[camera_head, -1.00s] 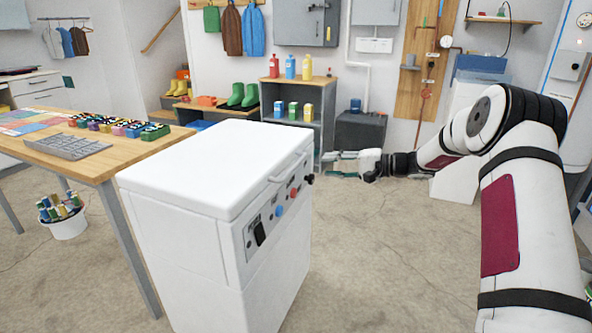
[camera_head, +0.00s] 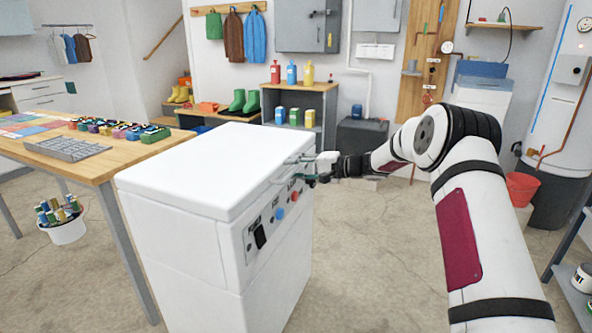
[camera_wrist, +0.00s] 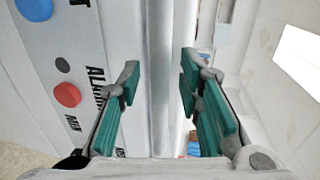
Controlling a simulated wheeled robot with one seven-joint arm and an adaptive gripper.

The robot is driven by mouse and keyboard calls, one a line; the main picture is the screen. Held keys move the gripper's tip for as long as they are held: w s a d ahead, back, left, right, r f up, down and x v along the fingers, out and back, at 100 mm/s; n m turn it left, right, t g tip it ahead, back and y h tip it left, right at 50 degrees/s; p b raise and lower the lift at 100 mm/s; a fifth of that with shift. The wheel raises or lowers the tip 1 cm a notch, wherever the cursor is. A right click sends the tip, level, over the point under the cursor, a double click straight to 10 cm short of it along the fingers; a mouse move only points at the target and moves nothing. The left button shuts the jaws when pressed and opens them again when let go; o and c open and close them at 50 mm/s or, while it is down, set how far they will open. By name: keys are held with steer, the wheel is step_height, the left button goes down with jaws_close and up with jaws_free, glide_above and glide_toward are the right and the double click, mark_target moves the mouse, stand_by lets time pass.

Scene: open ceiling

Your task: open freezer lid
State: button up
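The white chest freezer (camera_head: 195,255) stands in the middle of the head view with its flat lid (camera_head: 210,165) closed. A pale bar handle (camera_wrist: 160,35) runs along the lid's front edge. In the head view my gripper (camera_head: 305,165) is at this edge, reaching in from the right. In the wrist view my gripper (camera_wrist: 160,80) is open, with one green-padded finger on each side of the handle. Gaps show between the pads and the bar. The front panel has a blue knob (camera_head: 279,213), a red knob (camera_head: 295,196) and a black switch (camera_head: 260,236).
A wooden table (camera_head: 60,158) with a grey tray (camera_head: 66,148) and colourful small items stands to the left. A white bucket (camera_head: 67,232) is under it. A grey shelf (camera_head: 322,110) with bottles stands behind.

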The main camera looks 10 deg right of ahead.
jaws_close()
steer(key=shift+r, duration=0.15)
